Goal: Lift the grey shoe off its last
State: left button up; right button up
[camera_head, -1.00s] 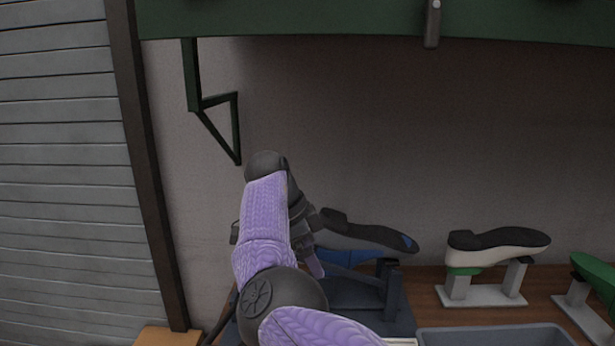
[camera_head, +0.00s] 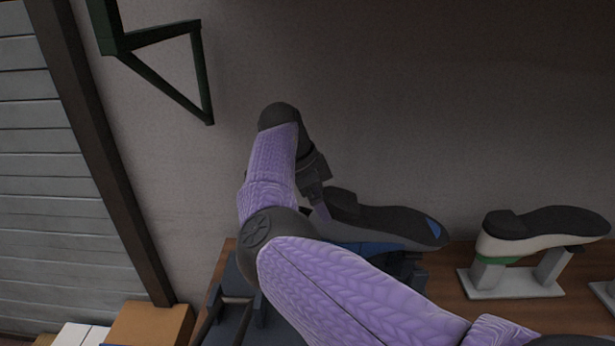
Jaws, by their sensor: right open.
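The grey shoe (camera_head: 395,223) sits sole up on its blue last (camera_head: 375,247), its heel to the left and a blue patch at the toe on the right. The last stands on a dark stand (camera_head: 405,268), partly hidden behind my right arm. My right gripper (camera_head: 319,205) is at the heel end of the shoe, pointing down. It is open, with one finger visible beside the heel; the other finger is mostly hidden. I cannot tell whether it touches the shoe. My left gripper is out of view.
A white shoe with a dark sole (camera_head: 530,235) stands on a grey stand (camera_head: 515,282) to the right on the wooden table (camera_head: 450,285). A green wall bracket (camera_head: 205,75) hangs at upper left. Cardboard boxes (camera_head: 150,325) are at lower left.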

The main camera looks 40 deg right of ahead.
jog(key=x, duration=0.2)
jog(key=shift+s+d+f, duration=0.1)
jog(key=shift+d+f, duration=0.05)
jog(key=shift+f, duration=0.3)
jog(key=c, duration=1.3)
jog(key=o, duration=1)
jog(key=c, duration=0.9)
jog(key=shift+c, duration=0.6)
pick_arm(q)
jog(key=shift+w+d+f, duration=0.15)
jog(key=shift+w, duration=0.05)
